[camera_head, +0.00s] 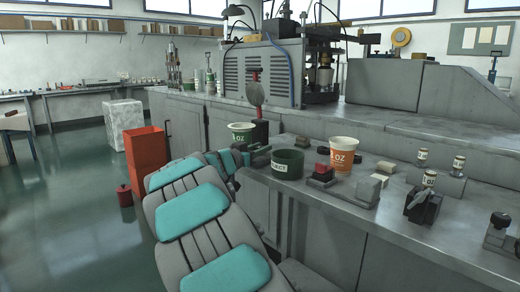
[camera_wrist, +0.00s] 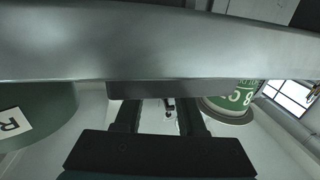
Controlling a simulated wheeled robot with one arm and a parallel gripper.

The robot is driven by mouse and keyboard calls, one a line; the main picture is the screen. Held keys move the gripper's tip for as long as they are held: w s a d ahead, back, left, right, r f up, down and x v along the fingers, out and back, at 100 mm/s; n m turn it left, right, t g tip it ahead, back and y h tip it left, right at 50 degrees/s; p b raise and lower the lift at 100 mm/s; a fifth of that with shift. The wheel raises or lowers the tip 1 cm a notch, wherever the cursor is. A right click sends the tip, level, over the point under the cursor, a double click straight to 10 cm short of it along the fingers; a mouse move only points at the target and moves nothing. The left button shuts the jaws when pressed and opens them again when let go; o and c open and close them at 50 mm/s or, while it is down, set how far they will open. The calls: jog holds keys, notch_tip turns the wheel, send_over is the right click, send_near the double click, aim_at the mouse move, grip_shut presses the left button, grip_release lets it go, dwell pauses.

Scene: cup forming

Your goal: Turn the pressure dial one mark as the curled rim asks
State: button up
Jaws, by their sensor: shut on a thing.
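My gripper (camera_head: 246,152) is at the near edge of the bench, close to the green cup (camera_head: 242,132) and the dark green reject bin (camera_head: 287,164). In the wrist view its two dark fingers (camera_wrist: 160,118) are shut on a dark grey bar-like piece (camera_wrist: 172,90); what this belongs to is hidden. An orange-and-white cup (camera_head: 343,155) stands upright on the bench, its pale rim facing up. The green cup also shows inverted in the wrist view (camera_wrist: 230,103). I cannot make out a pressure dial or its marks.
A grey block with a red top (camera_head: 322,173) sits beside the orange cup. Small jars (camera_head: 422,158) and a dark fixture (camera_head: 423,205) stand farther right. A forming machine (camera_head: 320,70) stands at the back.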

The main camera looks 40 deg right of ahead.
grip_shut()
jog(key=n+t+y+b, duration=0.1)
jog(key=n+t+b, duration=0.1)
jog(key=t, duration=0.1)
jog(key=shift+s, duration=0.1)
jog(key=shift+d+f+n+t+y+b, duration=0.1)
jog(key=shift+f+n+t+y+b, duration=0.1)
jog(key=shift+n+t+y+b, duration=0.7)
jog(key=shift+r+n+t+b, duration=0.2)
jog(key=shift+n+t+b, duration=0.2)
jog(key=shift+t+b, duration=0.6)
jog(key=o, duration=0.6)
grip_release()
